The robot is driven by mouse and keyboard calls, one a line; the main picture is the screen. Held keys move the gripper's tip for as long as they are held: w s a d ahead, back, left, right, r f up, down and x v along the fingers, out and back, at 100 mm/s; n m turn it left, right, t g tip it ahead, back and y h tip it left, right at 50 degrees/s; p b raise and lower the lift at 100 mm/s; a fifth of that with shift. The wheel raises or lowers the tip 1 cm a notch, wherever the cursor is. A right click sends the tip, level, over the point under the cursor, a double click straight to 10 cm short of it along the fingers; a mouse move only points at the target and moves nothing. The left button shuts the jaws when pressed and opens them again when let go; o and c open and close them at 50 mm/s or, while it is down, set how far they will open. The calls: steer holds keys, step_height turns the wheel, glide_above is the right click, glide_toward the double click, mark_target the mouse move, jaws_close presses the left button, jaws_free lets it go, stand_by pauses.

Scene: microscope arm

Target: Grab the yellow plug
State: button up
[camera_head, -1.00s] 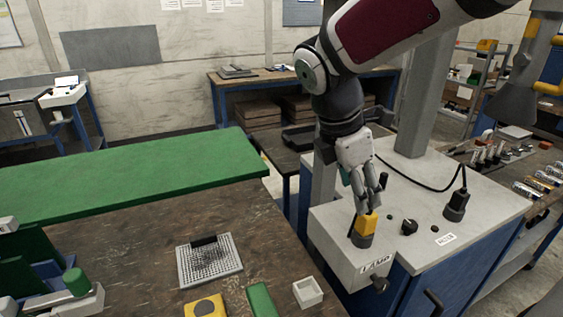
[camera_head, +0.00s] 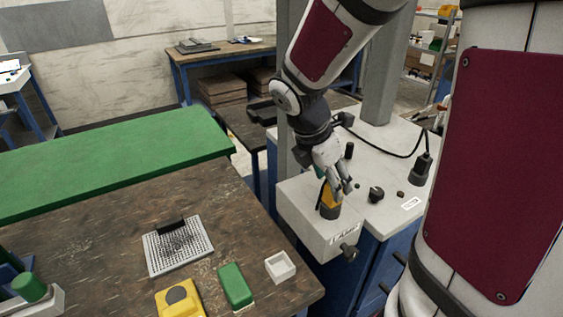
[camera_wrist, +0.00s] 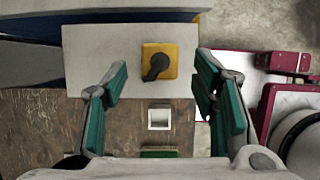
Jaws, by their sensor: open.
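The yellow plug (camera_head: 327,197) stands upright on the front left corner of the light grey cabinet top, with a dark base. It also shows in the wrist view (camera_wrist: 168,50) as a yellow square with a black cable end in its middle. My gripper (camera_head: 342,187) is just above and beside the plug, its fingers partly overlapping it in the head view. In the wrist view my gripper (camera_wrist: 163,75) has its two teal-padded fingers spread wide, one on each side of the plug, with clear gaps. It holds nothing.
A black knob (camera_head: 376,194) and a black plug with a cable (camera_head: 421,168) stand on the cabinet top (camera_head: 375,220). The wooden bench to the left carries a white box (camera_head: 280,267), a green block (camera_head: 235,286) and a perforated plate (camera_head: 178,252).

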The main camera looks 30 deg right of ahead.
steer(key=shift+x, duration=1.9)
steer(key=shift+d, duration=0.15)
jaws_close()
steer(key=shift+r, duration=0.1)
steer(key=shift+r, duration=0.1)
steer(key=shift+r, duration=0.3)
step_height(320, 180, up, 3)
steer(key=shift+s, duration=0.2)
steer(key=s+a+r+p, duration=0.1)
steer(key=s+a+p, duration=0.1)
steer(key=s+a, duration=0.3)
steer(key=s, duration=0.4)
steer(key=shift+a, duration=0.35)
steer(key=shift+s+a+r+p, duration=0.15)
steer(key=shift+s+p, duration=0.1)
steer(key=shift+p, duration=0.6)
